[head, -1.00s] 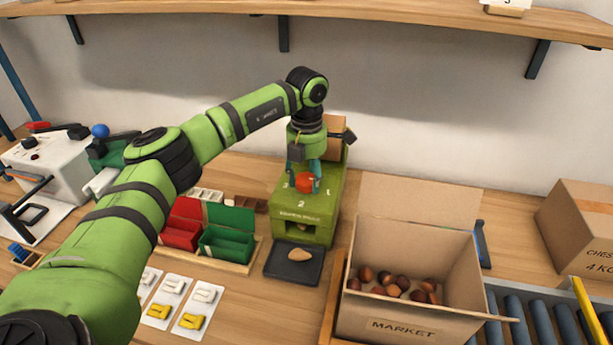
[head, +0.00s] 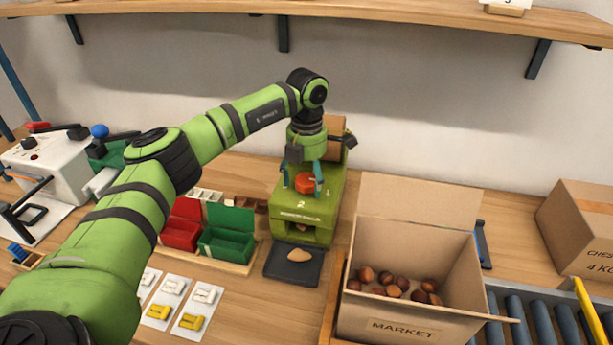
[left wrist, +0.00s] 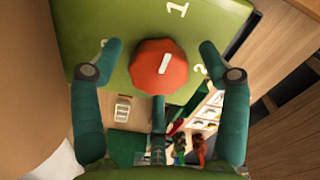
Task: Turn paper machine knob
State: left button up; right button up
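The paper machine (head: 330,205) is a green box on the table with white numerals on its top. Its red faceted knob (head: 305,184) stands on that top and carries a white mark in the left wrist view (left wrist: 160,68). My left gripper (head: 302,190) points down over the machine, with teal fingers spread. In the left wrist view, fingertips (left wrist: 160,48) lie on both sides of the knob, with a gap on each side. The gripper is open and holds nothing. My right gripper is in no view.
A dark tray (head: 281,274) with a tan piece lies before the machine. Red (head: 181,236) and green (head: 229,246) bins stand left of it. An open carton (head: 405,323) of chestnuts stands right, beside a roller conveyor (head: 541,316). A shelf (head: 400,20) runs above.

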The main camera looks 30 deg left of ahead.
aim_at(307, 179)
pick_arm(q)
jog(key=shift+r, duration=0.1)
notch_tip(307, 179, up, 12)
dwell(0.5)
dwell(0.5)
